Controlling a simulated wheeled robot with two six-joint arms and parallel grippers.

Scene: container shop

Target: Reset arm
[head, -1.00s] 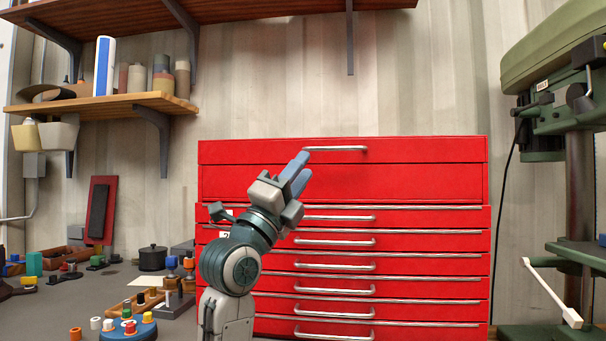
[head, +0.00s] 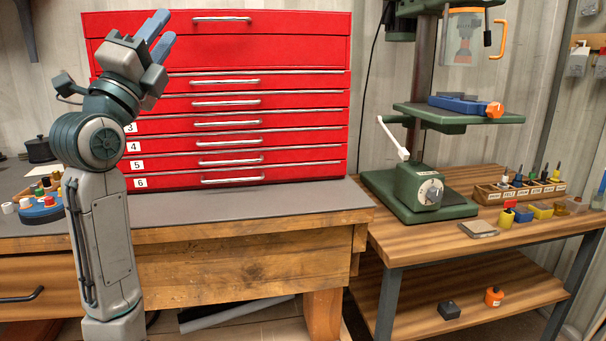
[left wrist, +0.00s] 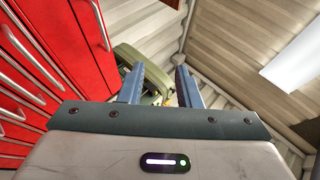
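My left gripper (head: 155,38) is raised in front of the upper left of the red tool cabinet (head: 240,75) in the head view. In the left wrist view its two blue fingers (left wrist: 158,88) stand apart with nothing between them. The cabinet's drawers look closed, and the lower ones carry number labels. In the left wrist view the cabinet's drawer handles show at the left. My right gripper is in neither view.
A wooden workbench (head: 225,265) carries the cabinet. A green drill press (head: 430,190) stands at the right on a wooden table (head: 455,265) with a labelled rack of tools (head: 520,188). Small coloured pieces on a blue round base (head: 38,212) sit at the left. The bench top before the cabinet is clear.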

